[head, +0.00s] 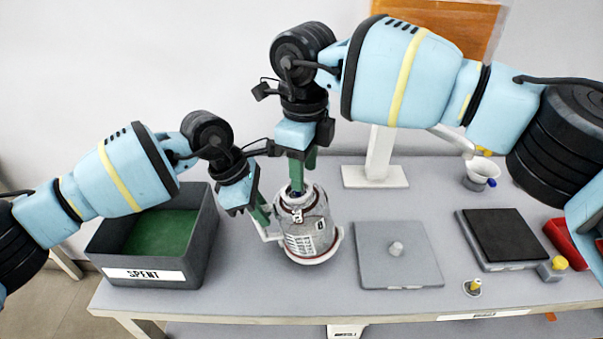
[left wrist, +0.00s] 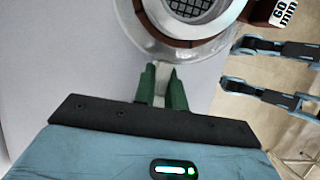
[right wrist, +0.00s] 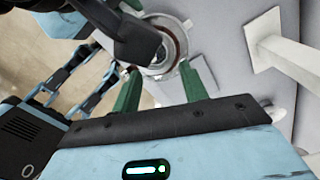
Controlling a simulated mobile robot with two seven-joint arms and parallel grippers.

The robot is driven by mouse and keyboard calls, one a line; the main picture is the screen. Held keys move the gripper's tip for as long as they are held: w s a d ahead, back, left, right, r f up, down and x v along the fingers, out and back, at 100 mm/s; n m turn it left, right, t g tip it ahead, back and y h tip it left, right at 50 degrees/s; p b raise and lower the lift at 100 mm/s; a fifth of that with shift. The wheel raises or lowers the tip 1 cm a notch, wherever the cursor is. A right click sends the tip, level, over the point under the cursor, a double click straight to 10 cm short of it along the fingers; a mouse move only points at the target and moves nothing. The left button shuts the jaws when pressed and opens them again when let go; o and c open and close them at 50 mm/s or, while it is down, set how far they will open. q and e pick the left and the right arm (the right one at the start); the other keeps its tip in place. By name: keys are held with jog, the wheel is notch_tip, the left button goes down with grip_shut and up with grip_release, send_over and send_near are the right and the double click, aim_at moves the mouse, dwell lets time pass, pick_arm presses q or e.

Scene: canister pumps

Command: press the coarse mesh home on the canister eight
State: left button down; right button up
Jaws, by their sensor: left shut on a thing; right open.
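The canister (head: 322,232), a pale grey body with a grille on its front and a label that looks like an 8, stands upright on the table. My left gripper (head: 265,222) is shut on a pale tab at the canister's left side; the tab (left wrist: 161,78) shows between its fingers in the left wrist view. My right gripper (head: 300,182) points down over the canister's mouth, its fingers apart. In the right wrist view the mouth (right wrist: 163,50) has a reddish-brown ring, partly covered by a dark arm part. I cannot clearly make out the coarse mesh; a small blue part shows at the mouth.
A grey bin labelled SPENT (head: 205,238) stands left of the canister. To the right are a grey plate with a knob (head: 375,272), a black-topped block (head: 495,235), a white cup with a blue handle (head: 481,170) and a red object (head: 568,241). A white post (head: 380,150) stands behind.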

pick_arm(q)
jog(key=shift+d+r, duration=0.25)
jog(key=shift+r, duration=0.1)
pick_arm(e)
jog(key=shift+s+a+r, duration=0.1)
jog(key=shift+a+r, duration=0.05)
jog(key=shift+r, duration=1.2)
pick_arm(q)
jog(key=c, duration=1.4)
grip_release()
jog(key=shift+o, duration=0.2)
jog(key=v, duration=1.2)
pick_arm(e)
jog(key=shift+f, duration=0.1)
